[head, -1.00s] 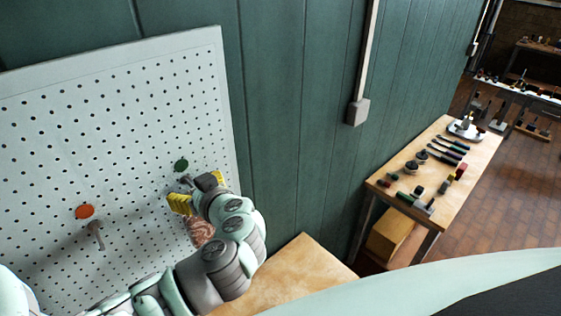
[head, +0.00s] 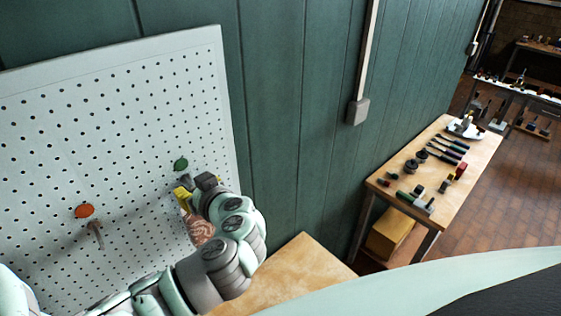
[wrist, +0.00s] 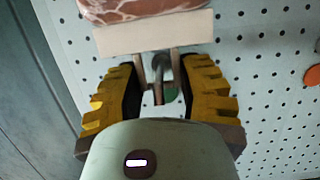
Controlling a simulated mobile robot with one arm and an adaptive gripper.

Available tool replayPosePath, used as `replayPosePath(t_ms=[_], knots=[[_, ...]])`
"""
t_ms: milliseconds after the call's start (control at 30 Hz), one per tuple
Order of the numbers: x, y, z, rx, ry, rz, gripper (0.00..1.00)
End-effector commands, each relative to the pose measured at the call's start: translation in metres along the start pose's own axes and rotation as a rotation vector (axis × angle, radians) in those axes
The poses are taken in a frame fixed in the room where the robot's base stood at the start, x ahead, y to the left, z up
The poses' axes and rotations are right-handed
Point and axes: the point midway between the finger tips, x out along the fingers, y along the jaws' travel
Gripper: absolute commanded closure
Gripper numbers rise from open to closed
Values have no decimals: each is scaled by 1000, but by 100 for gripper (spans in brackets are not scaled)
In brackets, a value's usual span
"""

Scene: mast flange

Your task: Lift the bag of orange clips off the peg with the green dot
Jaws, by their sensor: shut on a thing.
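The bag (head: 200,230) hangs on the pegboard below the green dot (head: 181,165), partly hidden by my arm. In the wrist view its clear body with reddish-orange contents (wrist: 150,10) is at the top, joined to a pale header strip (wrist: 155,38). Two thin brown strips run from that header between my fingers. My gripper (wrist: 161,80) has its yellow fingers closed on this hanger part; it also shows in the head view (head: 184,196). A grey peg (wrist: 160,68) and the green dot (wrist: 172,93) show between the fingers. The bag still appears to be at the peg.
An orange dot (head: 84,211) with another, empty-looking peg (head: 96,234) is to the left on the white pegboard (head: 110,130). A wooden surface (head: 300,275) lies below right. A bench with tools (head: 455,190) stands farther right along the green wall.

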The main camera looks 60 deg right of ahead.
Motion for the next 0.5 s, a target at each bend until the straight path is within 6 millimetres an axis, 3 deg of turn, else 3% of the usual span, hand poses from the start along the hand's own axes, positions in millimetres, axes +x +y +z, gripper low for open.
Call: replayPosePath(t_ms=[500], knots=[[-4, -1, -15, -2, 1, -2, 100]])
